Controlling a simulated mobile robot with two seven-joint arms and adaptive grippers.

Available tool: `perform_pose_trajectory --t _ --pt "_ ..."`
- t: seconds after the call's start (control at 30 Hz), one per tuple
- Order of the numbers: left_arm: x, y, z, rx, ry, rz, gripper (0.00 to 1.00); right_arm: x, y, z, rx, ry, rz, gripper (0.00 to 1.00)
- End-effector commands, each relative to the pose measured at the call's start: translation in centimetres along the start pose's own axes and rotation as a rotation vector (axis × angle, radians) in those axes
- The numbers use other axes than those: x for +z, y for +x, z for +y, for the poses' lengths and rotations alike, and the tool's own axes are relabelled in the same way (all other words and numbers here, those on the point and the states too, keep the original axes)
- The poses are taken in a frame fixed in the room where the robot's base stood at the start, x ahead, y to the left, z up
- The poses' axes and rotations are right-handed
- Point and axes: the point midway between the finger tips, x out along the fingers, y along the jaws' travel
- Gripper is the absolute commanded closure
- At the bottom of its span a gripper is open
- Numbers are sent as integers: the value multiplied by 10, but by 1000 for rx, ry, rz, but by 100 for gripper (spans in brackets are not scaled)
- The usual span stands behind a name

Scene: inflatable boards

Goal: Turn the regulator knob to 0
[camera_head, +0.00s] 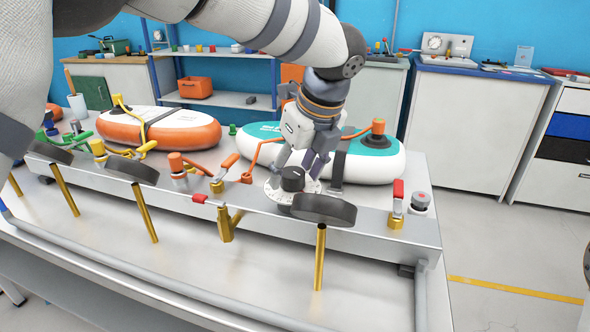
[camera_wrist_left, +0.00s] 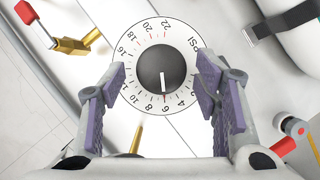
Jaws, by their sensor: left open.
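The regulator knob (camera_head: 292,178) is black and round, on a white dial on the front bench panel. In the left wrist view the knob (camera_wrist_left: 162,66) has a white pointer line aimed down at the 6 on the PSI dial (camera_wrist_left: 132,45). My left gripper (camera_head: 306,160) is over the dial from above and behind. In the left wrist view its two purple-padded fingers (camera_wrist_left: 160,84) are open, one on each side of the knob, with gaps between pads and knob. The 0 mark cannot be made out. My right gripper is out of view.
An orange-and-white inflatable board (camera_head: 185,130) and a teal-and-white one (camera_head: 370,165) lie behind the panel. A dark round disc (camera_head: 323,209) on a brass post stands in front of the dial. A red-handled brass valve (camera_head: 397,205) is to the right.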

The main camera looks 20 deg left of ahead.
Motion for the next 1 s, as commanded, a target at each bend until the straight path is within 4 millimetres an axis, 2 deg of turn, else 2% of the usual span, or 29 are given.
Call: perform_pose_trajectory --t 0.27,0.37,0.5,0.77,1.0 --pt "0 4 0 -1 -1 0 44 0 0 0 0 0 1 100" --pt "0 4 0 -1 -1 0 62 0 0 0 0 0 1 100" --pt "0 4 0 -1 -1 0 92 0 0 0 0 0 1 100" --pt "0 4 0 6 -15 -1 92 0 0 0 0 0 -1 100" --pt "0 5 -2 49 -115 0 92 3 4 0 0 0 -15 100"
